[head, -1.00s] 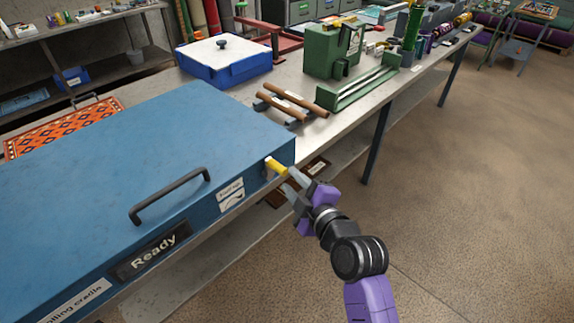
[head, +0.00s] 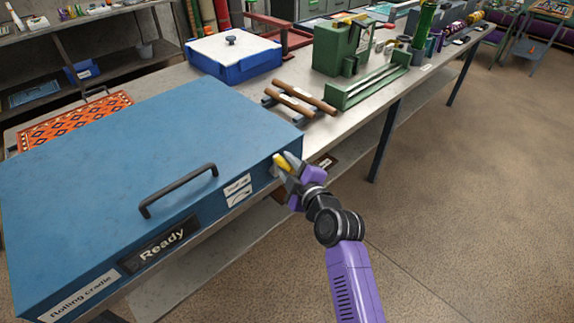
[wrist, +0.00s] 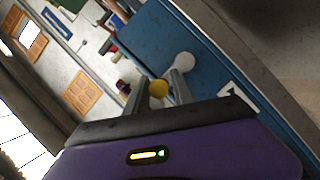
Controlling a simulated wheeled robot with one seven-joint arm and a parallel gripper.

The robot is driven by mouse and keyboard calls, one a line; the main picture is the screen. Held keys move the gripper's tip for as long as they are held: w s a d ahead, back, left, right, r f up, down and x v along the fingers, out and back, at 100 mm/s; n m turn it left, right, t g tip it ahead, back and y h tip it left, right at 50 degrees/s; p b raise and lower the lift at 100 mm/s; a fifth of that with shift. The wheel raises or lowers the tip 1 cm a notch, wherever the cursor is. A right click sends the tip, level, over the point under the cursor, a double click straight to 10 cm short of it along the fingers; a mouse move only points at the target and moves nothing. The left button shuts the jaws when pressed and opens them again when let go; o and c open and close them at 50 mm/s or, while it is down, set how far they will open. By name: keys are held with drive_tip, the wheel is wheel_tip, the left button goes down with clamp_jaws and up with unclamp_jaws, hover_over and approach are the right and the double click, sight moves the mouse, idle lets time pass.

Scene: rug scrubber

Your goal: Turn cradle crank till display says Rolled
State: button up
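The blue rolling cradle (head: 130,135) lies on the bench, its lid shut and a black handle on top. Its front display (head: 160,245) reads "Ready". The crank's yellow grip (head: 286,162) sticks out at the cradle's right end. My gripper (head: 287,166) is at this grip, one finger on each side. In the wrist view the yellow grip (wrist: 158,89) sits between my two fingertips, and the pale crank hub (wrist: 181,60) shows against the blue side wall. Whether the fingers press on the grip is not clear. The crank arm is partly hidden behind a finger.
An orange patterned rug (head: 75,122) lies behind the cradle. Wooden rollers (head: 300,98), a blue box with a white lid (head: 233,55) and a green machine (head: 343,45) stand farther along the bench (head: 235,92). The floor (head: 460,200) at right is clear.

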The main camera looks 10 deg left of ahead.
clamp_jaws()
